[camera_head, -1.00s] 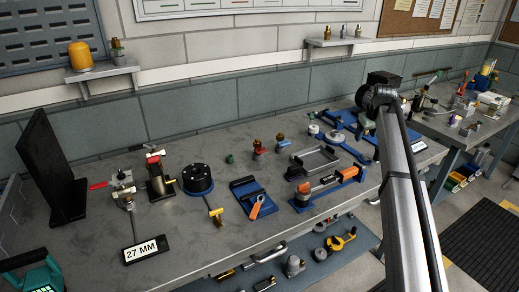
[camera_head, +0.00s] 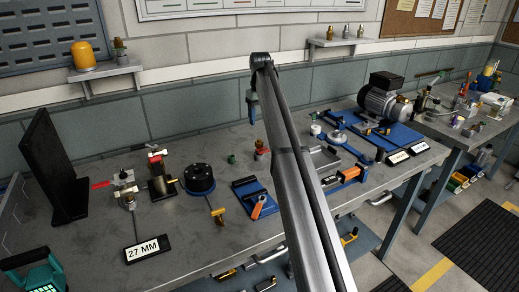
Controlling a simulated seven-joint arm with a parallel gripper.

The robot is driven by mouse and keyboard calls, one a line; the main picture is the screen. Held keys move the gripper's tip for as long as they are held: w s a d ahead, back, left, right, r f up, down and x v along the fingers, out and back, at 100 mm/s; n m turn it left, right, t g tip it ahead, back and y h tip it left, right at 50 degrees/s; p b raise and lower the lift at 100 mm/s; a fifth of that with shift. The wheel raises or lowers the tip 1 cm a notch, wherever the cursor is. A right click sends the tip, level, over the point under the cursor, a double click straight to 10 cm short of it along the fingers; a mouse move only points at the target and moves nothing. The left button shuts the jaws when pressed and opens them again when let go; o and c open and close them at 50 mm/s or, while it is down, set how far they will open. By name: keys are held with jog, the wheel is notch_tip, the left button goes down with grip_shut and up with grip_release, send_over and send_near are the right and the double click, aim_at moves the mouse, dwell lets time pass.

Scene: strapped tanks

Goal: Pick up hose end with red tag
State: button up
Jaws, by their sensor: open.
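A small brass-topped fitting with a red band (camera_head: 260,151) stands upright on the workbench, right of centre, partly beside my arm. It best matches the hose end with the red tag, but it is too small to be sure, and no hose shows on it. My gripper (camera_head: 252,119) hangs from the far end of my arm, above and slightly left of this fitting, apart from it. It points down, open and with nothing visible in it; its fingers are very small here.
A black round part (camera_head: 199,178), a clamp with a red piece (camera_head: 159,178) and a red-handled valve (camera_head: 123,187) stand to the left. A blue tray (camera_head: 254,196) lies in front. A motor (camera_head: 384,98) is at right.

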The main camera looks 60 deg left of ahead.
aim_at(260, 140)
notch_tip(260, 140, down, 8)
jog(key=shift+r, duration=0.25)
jog(key=shift+a+f, duration=0.15)
jog(key=shift+f, duration=2.65)
jog(key=c, duration=0.8)
jog(key=shift+r, duration=0.1)
